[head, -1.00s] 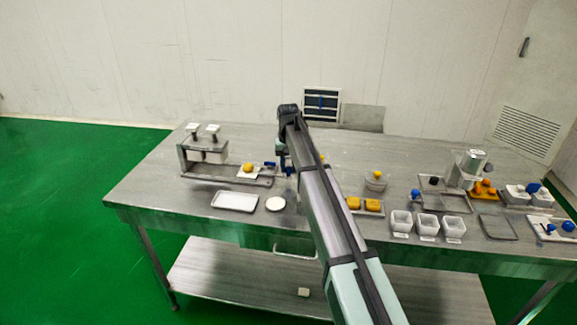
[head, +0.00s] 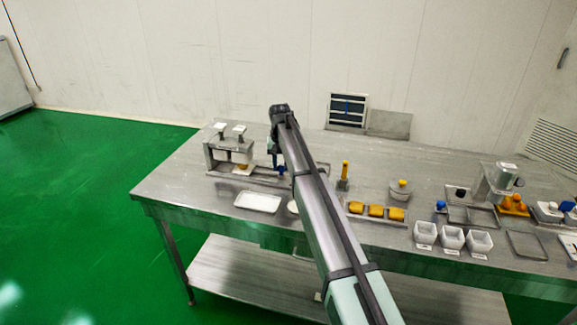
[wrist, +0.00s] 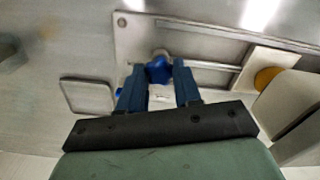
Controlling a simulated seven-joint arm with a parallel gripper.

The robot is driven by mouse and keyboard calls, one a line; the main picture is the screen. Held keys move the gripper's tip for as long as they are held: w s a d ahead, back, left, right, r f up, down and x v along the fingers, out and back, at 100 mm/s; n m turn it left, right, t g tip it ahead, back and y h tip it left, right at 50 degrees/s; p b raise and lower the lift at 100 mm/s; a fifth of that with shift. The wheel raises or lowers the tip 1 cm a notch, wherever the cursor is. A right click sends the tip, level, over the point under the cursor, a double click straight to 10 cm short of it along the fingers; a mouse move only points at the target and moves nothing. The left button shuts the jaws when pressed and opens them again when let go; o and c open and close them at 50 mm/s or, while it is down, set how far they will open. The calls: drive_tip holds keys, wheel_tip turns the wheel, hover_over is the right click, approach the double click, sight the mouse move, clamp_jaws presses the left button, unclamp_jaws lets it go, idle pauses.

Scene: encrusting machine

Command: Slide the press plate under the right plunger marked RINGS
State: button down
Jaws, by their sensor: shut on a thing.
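The press plate (head: 234,171) is a pale plate with a yellow-orange piece (head: 243,168) on it, lying in the metal rail at the press (head: 209,157). It also shows at the right of the wrist view (wrist: 287,58). The right plunger (head: 239,129) has a white top; its label is too small to read. The yellow piece appears below this plunger, within the right part of the press frame; exact alignment cannot be told. My gripper (wrist: 160,88) is shut on the blue knob (wrist: 158,70) at the plate's handle end, right of the press in the head view.
A white tray (head: 258,203) lies in front of the press, with a round white dish partly hidden by my arm. Right of my arm are a tray of yellow blocks (head: 376,218), a lidded pot (head: 400,191) and white cups (head: 451,239). The left table end is clear.

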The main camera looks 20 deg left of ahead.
drive_tip(key=c, duration=0.8)
unclamp_jaws()
drive_tip(key=shift+r, duration=0.1)
wheel_tip(320, 180, up, 14)
drive_tip(key=shift+f, duration=0.2)
